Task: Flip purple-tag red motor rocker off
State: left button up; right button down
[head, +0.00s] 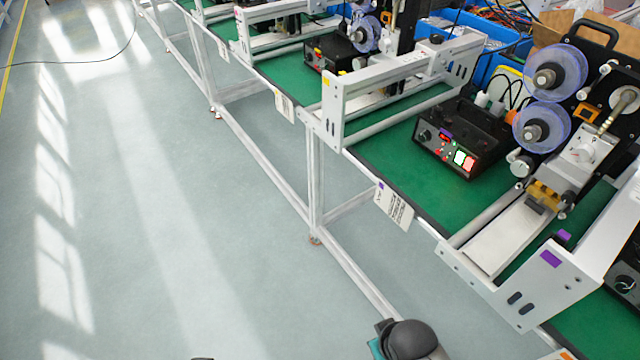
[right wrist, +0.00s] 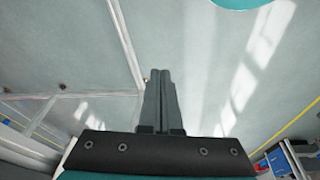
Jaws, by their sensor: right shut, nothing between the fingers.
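A black control box (head: 460,140) stands on the green bench top in the head view. Its front has a knob, a small display and lit red and white-green rockers (head: 465,160); their exact positions are too small to tell. A placard with a purple mark (head: 393,207) hangs from the bench edge in front of it. A purple tag (head: 550,258) is on the white machine frame at lower right. My right gripper (right wrist: 160,75) shows in the right wrist view, shut and empty over the floor, away from the box. My left gripper is not in view.
A white frame with a yellow tag (head: 327,82) stands left of the box, and film rolls (head: 541,127) stand to its right. Another dark box (head: 626,283) is cut off at the right edge. The grey floor (head: 180,220) along the benches is clear.

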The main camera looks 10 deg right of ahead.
pick_arm(q)
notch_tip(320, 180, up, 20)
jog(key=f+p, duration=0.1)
jog(key=p, duration=1.4)
pick_arm(e)
jog(key=w+d+r+h, duration=0.1)
jog(key=w+d+r, duration=0.15)
jog(key=r, duration=1.05)
jog(key=w+d+r+h, duration=0.1)
jog(key=w+r, duration=0.3)
jog(key=r, duration=0.9)
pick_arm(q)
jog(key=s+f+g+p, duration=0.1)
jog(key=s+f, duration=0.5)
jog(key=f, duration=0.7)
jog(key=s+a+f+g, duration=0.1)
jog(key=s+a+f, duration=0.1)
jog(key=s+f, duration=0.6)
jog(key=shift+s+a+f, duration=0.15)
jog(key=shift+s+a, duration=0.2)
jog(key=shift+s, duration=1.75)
pick_arm(e)
jog(key=w+d+f+n+t+h, duration=0.1)
jog(key=w+d+n+h, duration=0.1)
jog(key=w+d+h, duration=0.5)
jog(key=shift+w+d+n, duration=0.3)
jog(key=shift+w+d, duration=2.5)
jog(key=shift+w, duration=2.4)
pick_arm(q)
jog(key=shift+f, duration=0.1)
